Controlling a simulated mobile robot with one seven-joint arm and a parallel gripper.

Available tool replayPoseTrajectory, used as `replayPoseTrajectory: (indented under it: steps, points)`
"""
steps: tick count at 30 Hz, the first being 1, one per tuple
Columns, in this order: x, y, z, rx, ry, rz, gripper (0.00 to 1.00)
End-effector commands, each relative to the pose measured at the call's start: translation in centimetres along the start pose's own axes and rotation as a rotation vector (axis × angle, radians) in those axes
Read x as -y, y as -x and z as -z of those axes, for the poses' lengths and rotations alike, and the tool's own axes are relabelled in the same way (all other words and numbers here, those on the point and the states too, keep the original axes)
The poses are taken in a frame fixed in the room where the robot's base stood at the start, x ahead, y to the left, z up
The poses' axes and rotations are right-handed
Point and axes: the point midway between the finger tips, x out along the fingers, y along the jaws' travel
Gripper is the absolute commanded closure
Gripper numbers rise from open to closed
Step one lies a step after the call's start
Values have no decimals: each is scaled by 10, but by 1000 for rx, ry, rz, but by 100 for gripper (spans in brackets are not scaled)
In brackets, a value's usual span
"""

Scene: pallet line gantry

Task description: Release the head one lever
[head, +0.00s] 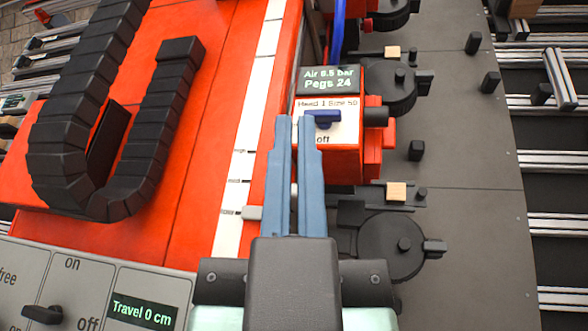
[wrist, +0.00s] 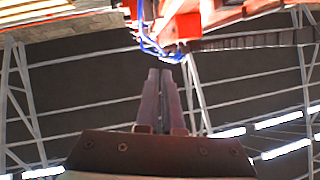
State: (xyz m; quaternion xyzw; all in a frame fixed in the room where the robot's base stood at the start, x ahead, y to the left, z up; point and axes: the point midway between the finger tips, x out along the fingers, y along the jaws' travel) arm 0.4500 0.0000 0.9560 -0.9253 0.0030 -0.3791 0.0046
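The head one panel (head: 314,140) is a white plate reading "Head 1 Size 50" and "off", on a red box below a dark display reading "Air 6.5 bar, Pegs 24". Its lever (head: 323,117) is a dark blue handle near the top of the plate, lying roughly crosswise. My gripper (head: 294,118) has two long blue-grey fingers with a narrow gap between them. Their tips overlap the panel's left edge, just left of the lever; contact cannot be told. In the wrist view my gripper (wrist: 160,72) points toward blue hoses and red parts; no lever can be made out there.
A black cable chain (head: 105,120) lies on the red gantry at left. A grey panel (head: 95,285) with a black knob and a "Travel 0 cm" display is at lower left. Black round units (head: 385,243) and small wooden blocks (head: 396,191) stand right of the box.

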Motion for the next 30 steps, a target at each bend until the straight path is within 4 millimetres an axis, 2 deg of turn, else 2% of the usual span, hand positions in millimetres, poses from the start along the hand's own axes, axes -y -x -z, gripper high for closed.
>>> replayPoseTrajectory:
  steps: [1,3,12,21,30]
  points:
    - [1,-13,4,22,-4,-4,100]
    - [1,-24,1,58,-11,-13,100]
    - [3,-63,-22,231,-36,-60,100]
    - [7,-87,-42,392,-43,-108,100]
    - [12,-99,-55,542,-33,-152,100]
